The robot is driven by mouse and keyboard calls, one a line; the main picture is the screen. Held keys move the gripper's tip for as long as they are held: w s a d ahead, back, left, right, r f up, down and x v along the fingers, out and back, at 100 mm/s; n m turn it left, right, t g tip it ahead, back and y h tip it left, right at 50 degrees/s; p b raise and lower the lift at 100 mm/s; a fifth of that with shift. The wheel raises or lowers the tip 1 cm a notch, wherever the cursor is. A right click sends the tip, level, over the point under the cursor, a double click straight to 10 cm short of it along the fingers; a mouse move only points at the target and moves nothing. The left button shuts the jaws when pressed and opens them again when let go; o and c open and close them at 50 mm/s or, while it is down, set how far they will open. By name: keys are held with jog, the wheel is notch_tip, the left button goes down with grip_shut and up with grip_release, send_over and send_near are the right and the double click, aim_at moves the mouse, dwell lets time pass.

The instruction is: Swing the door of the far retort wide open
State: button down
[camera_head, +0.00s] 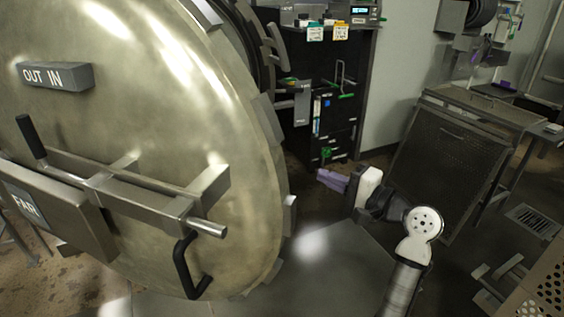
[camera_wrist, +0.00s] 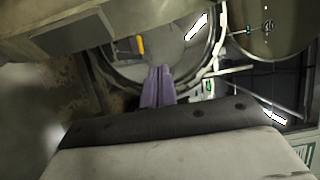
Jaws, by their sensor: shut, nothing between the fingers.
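The far retort's door (camera_head: 190,120) is a big round brassy metal disc that fills the left of the head view. It carries an "OUT IN" block (camera_head: 55,76), a plate marked "FAR" (camera_head: 50,212), a crossbar with a black upright grip (camera_head: 31,137), and a bent black handle (camera_head: 187,268) low at the right. A dark ring shows behind its upper right edge; I cannot tell how far the door stands open. My gripper (camera_head: 330,180), with purple fingers, is to the right of the door's edge, apart from the black handle. Its fingers (camera_wrist: 157,88) are shut and empty.
A black cabinet (camera_head: 345,75) with a lit display stands behind. A perforated dark panel (camera_head: 450,165) and table stand at right, with a perforated tan tray (camera_head: 545,290) at lower right. The wrist view shows a round metal ring (camera_wrist: 215,50) beyond the fingers. Open floor lies around my gripper.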

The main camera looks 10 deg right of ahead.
jog(key=w+a+p, duration=0.3)
jog(key=w+a, duration=0.1)
jog(key=a, duration=0.4)
jog(key=shift+r+p, duration=0.4)
